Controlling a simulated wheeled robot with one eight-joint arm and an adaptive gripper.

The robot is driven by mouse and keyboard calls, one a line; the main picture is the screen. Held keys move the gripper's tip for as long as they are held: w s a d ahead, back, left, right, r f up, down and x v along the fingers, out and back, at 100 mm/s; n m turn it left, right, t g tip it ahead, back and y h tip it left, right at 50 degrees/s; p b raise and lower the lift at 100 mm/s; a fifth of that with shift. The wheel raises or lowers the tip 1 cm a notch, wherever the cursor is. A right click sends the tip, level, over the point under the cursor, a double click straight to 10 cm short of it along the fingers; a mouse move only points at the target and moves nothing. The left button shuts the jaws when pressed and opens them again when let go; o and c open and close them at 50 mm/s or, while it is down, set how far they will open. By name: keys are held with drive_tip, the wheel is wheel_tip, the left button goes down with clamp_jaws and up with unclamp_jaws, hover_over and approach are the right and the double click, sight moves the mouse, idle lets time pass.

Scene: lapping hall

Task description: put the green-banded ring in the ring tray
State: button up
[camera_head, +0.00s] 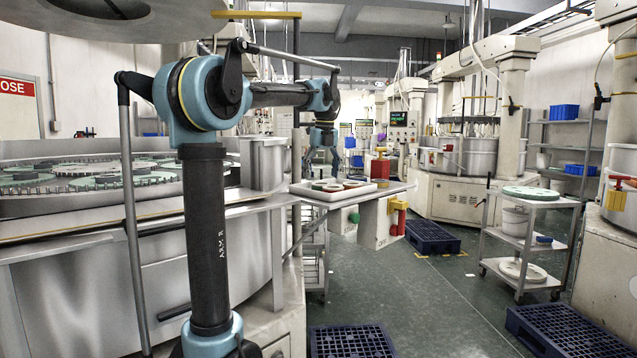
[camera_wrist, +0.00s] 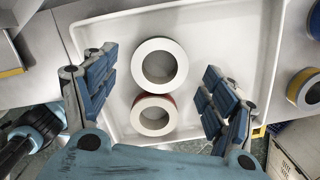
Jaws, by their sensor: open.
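My gripper (camera_head: 322,158) hangs over the white ring tray (camera_head: 310,193) on the table. In the wrist view my gripper (camera_wrist: 160,76) is open and empty, its fingers on either side of two white rings lying in the tray (camera_wrist: 218,42). The lower ring (camera_wrist: 153,129) has a red band. The upper ring (camera_wrist: 143,52) touches or nearly touches it; its band looks dark and its colour is hard to tell here. In the head view a green-banded ring (camera_head: 318,185) shows at the left of the tray, beside the red-banded ring (camera_head: 334,188).
A ring with blue and yellow bands (camera_wrist: 297,88) stands outside the tray at the right. Red and yellow items (camera_head: 380,168) stand at the table's back. A steel lapping machine (camera_head: 130,230) is at left, a trolley (camera_head: 530,235) at right. Blue pallets (camera_head: 432,236) lie on the floor.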

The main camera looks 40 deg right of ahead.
wheel_tip(320, 180, up, 9)
drive_tip(key=s, duration=0.1)
drive_tip(key=shift+a, duration=0.15)
drive_tip(key=shift+s+r, duration=0.1)
drive_tip(key=shift+s, duration=0.05)
idle(0.5)
